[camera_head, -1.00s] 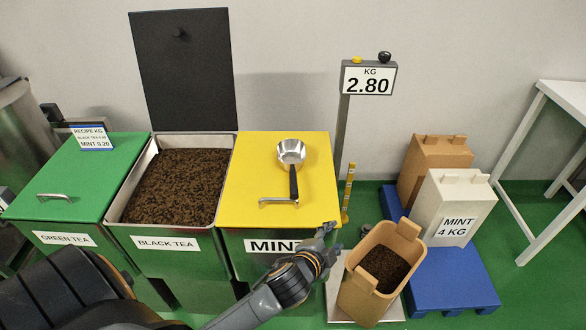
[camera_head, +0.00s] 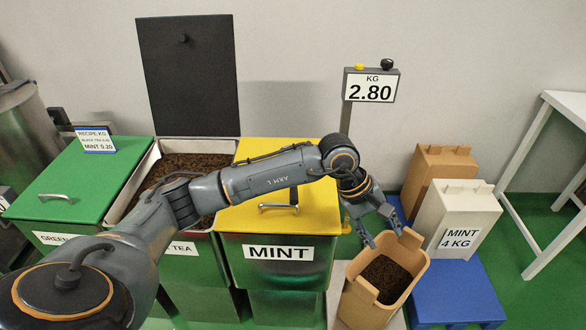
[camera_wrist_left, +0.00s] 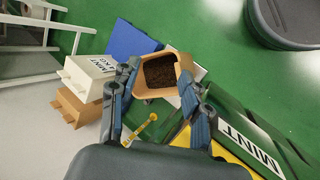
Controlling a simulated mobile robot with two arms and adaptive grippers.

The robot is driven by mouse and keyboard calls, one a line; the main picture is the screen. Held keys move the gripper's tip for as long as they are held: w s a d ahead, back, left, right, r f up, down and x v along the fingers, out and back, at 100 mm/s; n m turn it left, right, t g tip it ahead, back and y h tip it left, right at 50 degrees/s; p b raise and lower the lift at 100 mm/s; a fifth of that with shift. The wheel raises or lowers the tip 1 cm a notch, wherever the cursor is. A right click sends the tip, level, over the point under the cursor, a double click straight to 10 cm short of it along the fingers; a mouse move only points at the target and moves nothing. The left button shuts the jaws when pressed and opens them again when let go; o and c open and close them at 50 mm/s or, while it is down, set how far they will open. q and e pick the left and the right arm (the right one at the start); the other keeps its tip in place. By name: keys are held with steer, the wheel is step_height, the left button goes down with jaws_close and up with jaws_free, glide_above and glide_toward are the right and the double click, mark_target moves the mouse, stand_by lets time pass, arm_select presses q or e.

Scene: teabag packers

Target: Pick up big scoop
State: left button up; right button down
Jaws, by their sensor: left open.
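The metal scoop with a black handle lies on the yellow lid (camera_head: 235,218) of the mint bin. My left arm passes in front of it in the head view and hides its bowl. Only the lower end of the scoop's handle (camera_head: 294,196) shows below the arm. My left gripper (camera_head: 384,230) is open and empty, to the right of the scoop, over the edge of the cardboard box of tea. Its two spread fingers (camera_wrist_left: 160,72) frame that box in the left wrist view. My right gripper is not in view.
The cardboard box (camera_head: 362,300) stands on the scale, whose display (camera_head: 371,86) reads 2.80. A yellow stick-like tool (camera_wrist_left: 140,128) is near the scale. A white MINT box (camera_head: 452,210) and a brown box (camera_head: 430,175) stand on a blue pallet (camera_head: 455,295).

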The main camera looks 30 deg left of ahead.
arm_select(q)
steer(key=w+a+r+m+y, duration=0.1)
steer(key=w+a+r+y, duration=0.3)
steer(key=a, duration=0.7)
steer(key=s+a+r+m+y, duration=0.1)
steer(key=a+r+y, duration=0.1)
steer(key=a+y, duration=0.65)
steer(key=a+f, duration=0.2)
steer(key=w+a+f+h, duration=0.1)
steer(key=a+f, duration=0.1)
steer(key=w+a+f+h, duration=0.1)
steer(key=a+f, duration=0.1)
steer(key=f, duration=0.1)
steer(key=shift+t, duration=0.3)
steer(key=shift+w+p+x, duration=0.15)
steer(key=shift+p+x, duration=0.25)
steer(key=shift+x, duration=1.05)
steer(key=shift+w+p+x, duration=0.15)
steer(key=shift+p+x, duration=0.2)
steer(key=shift+x, duration=1.1)
steer(key=shift+d, duration=0.15)
jaws_close()
